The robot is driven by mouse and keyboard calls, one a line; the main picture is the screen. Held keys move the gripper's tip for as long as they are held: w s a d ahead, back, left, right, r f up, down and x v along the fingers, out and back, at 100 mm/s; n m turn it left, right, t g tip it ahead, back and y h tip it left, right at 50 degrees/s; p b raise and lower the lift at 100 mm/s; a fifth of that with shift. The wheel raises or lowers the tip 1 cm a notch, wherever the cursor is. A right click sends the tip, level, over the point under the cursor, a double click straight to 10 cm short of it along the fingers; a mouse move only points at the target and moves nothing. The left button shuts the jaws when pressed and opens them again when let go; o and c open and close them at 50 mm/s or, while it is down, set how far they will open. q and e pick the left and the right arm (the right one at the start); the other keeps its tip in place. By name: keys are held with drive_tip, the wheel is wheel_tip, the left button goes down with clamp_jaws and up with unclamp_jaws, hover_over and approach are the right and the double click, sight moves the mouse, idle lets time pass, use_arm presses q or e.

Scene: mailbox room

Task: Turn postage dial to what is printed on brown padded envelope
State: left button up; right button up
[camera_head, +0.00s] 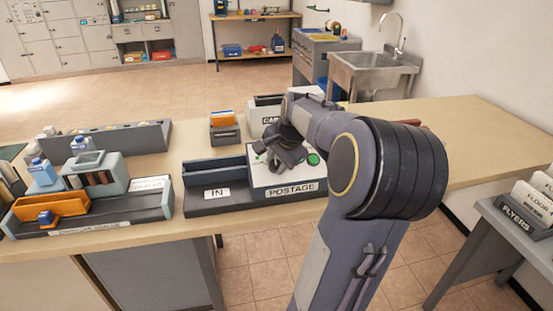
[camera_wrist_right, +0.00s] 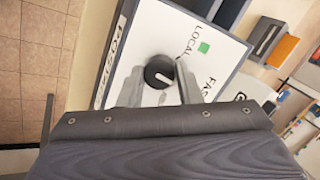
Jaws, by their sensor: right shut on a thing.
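The postage unit (camera_head: 292,185) is a white-topped box labelled POSTAGE on the counter. Its top shows in the wrist view with a round black dial (camera_wrist_right: 158,66) carrying a white pointer mark. My right gripper (camera_head: 277,160) reaches down over the unit. Its two fingers (camera_wrist_right: 160,90) are shut on either side of the dial. The gripper covers part of the dial face. I cannot make out a brown padded envelope. My left gripper is not in view.
The grey IN tray (camera_head: 215,192) adjoins the postage unit on the left. A box with orange cards (camera_head: 223,120) stands behind. A grey station with an orange tray (camera_head: 50,206) is at the counter's left.

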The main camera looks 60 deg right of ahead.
drive_tip(key=m+t+p, duration=0.1)
drive_tip(key=m+p, duration=0.1)
drive_tip(key=m, duration=0.3)
drive_tip(key=shift+s+r, duration=0.1)
drive_tip(key=m+t+h+p, duration=0.1)
drive_tip(key=m+p, duration=0.2)
drive_tip(key=m, duration=0.2)
drive_tip(key=shift+m, duration=0.3)
drive_tip(key=shift+f, duration=0.2)
drive_tip(key=o, duration=1)
drive_tip(key=shift+c, duration=0.2)
drive_tip(key=shift+s, duration=0.1)
drive_tip(key=p+v, duration=0.1)
drive_tip(key=v, duration=0.6)
drive_tip(key=shift+s+r+p, duration=0.2)
drive_tip(key=shift+r+p, duration=0.15)
drive_tip(key=shift+p, duration=0.05)
drive_tip(key=shift+a, duration=0.2)
